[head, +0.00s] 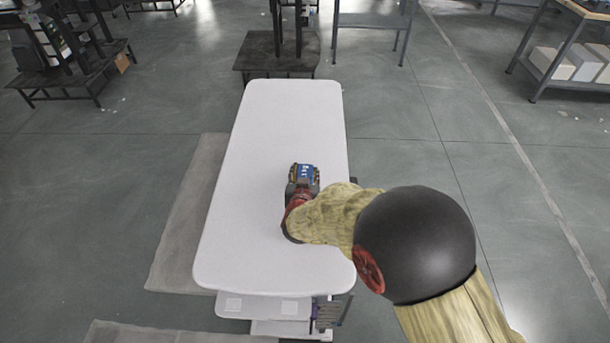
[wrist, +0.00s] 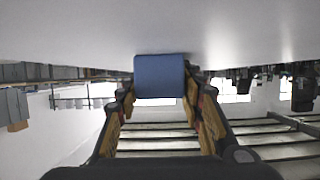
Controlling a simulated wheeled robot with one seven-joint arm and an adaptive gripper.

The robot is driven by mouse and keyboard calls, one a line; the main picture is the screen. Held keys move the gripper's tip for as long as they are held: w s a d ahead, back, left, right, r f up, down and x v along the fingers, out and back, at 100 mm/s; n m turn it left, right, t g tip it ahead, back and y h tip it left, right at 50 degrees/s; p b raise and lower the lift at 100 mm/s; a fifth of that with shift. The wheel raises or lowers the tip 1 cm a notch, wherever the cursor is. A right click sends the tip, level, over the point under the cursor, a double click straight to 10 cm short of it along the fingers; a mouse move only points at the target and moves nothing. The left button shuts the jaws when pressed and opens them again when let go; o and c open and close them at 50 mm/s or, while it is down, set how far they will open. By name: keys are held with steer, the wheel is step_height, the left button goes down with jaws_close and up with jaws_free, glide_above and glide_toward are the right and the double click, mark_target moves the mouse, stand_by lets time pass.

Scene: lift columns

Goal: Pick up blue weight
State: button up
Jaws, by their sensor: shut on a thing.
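The blue weight (wrist: 160,77) is a blue block held between the two fingers of my gripper (wrist: 160,100) in the wrist view. In the head view the blue weight (head: 305,171) shows at the tip of my gripper (head: 304,177), over the white table (head: 270,115). My gripper is shut on the weight. In the wrist view the pale tabletop fills the upper part, close to the weight. I cannot tell whether the weight touches the table.
The rest of the white tabletop is bare. A dark stand (head: 270,50) stands beyond its far end. A shelf with pale boxes (head: 567,64) is at the upper right. A grey mat (head: 185,225) lies on the floor left of the table.

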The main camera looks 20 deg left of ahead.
jaws_close()
steer(key=shift+w+r, duration=0.1)
steer(key=shift+r, duration=0.1)
stand_by(0.3)
